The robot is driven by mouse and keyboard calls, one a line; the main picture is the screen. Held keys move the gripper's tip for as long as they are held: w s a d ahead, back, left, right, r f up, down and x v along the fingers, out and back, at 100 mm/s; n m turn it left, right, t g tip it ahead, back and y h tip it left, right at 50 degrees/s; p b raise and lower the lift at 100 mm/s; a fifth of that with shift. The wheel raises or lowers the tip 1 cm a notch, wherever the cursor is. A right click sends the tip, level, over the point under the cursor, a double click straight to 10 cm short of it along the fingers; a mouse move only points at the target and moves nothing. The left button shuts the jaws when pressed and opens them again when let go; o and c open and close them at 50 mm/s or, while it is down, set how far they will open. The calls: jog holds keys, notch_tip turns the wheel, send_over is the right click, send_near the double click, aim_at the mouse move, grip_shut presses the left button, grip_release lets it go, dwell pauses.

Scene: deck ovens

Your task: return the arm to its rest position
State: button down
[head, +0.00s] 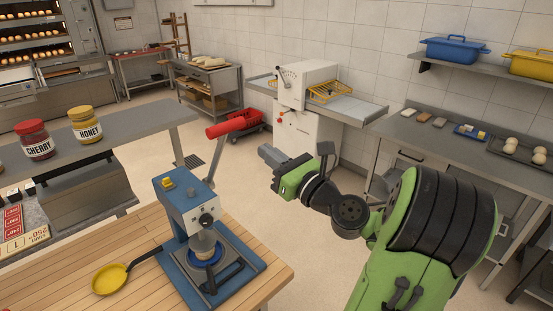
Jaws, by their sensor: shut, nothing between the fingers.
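My arm, green with black joints, reaches in from the lower right of the head view. My gripper (268,155) is at its far end, a grey block beyond the green wrist, pointing to the left. It is shut and holds nothing. It hangs in the air right of the blue press machine (183,203), near the red grip (232,124) of that machine's raised lever, and looks apart from it. The fingertips are small and seen from behind, so their detail is hard to make out.
The wooden counter (60,262) holds the press and a yellow pan (108,279). A grey shelf with a cherry jar (34,140) and a honey jar (85,125) is at the left. A white dough machine (308,100) stands behind my gripper. A steel worktable (415,134) runs along the right.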

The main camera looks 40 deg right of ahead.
jog(key=a+f+n+g+y+b, duration=0.1)
jog(key=a+f+n+g+y, duration=0.1)
jog(key=a+f+n+g, duration=0.6)
jog(key=a+f+n+g+y+b, duration=0.1)
jog(key=a+f+n+g+y, duration=0.1)
jog(key=a+f+n, duration=0.7)
jog(key=s+a+n+g+h+b, duration=0.1)
jog(key=s+a+n+g+h, duration=0.1)
jog(key=s+n, duration=0.7)
jog(key=s+a+n+g+h+b, duration=0.1)
jog(key=s+a+n+g+h, duration=0.1)
jog(key=s+n, duration=0.7)
jog(key=shift+s+r+n+h+b, duration=0.2)
jog(key=shift+r+n+h+b, duration=0.1)
jog(key=shift+a, duration=0.1)
